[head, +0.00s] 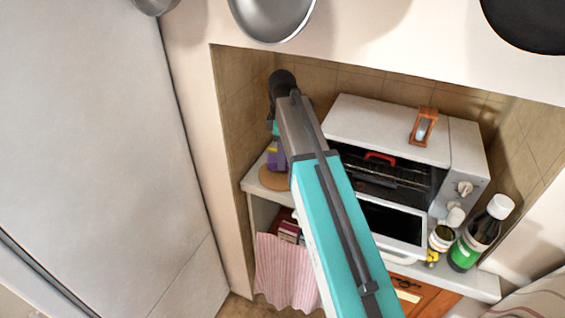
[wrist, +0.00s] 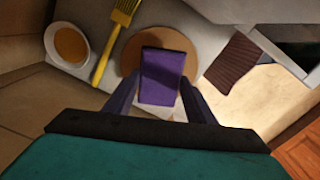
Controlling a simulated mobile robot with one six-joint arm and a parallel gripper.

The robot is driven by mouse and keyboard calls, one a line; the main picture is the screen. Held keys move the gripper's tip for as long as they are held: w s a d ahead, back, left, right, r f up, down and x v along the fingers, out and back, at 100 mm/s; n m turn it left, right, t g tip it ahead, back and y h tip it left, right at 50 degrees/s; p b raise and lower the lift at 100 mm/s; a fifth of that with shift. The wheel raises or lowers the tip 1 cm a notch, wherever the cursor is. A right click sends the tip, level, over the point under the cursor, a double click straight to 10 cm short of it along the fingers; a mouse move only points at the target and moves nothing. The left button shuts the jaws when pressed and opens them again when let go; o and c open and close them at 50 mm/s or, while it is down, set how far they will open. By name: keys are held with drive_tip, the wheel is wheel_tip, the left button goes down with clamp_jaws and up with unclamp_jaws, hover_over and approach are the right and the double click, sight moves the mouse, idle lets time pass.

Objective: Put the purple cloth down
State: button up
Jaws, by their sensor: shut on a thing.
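The purple cloth (wrist: 163,78) is a small folded block between the two fingers of my gripper (wrist: 161,86), which is shut on it. In the wrist view it appears in front of a round tan mat (wrist: 184,41) on the counter; I cannot tell whether it touches the mat. In the head view the cloth (head: 276,160) shows just left of my arm, above the mat (head: 270,180). My arm hides part of the cloth and mat there.
A toaster oven (head: 375,125) with its door down stands to the right, an hourglass (head: 424,126) on top. A bottle (head: 480,235) and jar (head: 441,238) stand at the right end. Near the mat lie a yellow brush (wrist: 110,45), a bowl (wrist: 68,43) and a brown ribbed cloth (wrist: 233,65).

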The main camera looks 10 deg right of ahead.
drive_tip(key=shift+f+p, duration=0.45)
drive_tip(key=shift+f, duration=1.3)
drive_tip(key=shift+f, duration=0.1)
drive_tip(key=o, duration=0.9)
drive_tip(key=shift+o, duration=0.2)
wheel_tip(320, 180, up, 10)
drive_tip(key=shift+r+b, duration=0.25)
drive_tip(key=shift+b, duration=0.8)
drive_tip(key=shift+r, duration=0.9)
drive_tip(key=shift+s, duration=0.1)
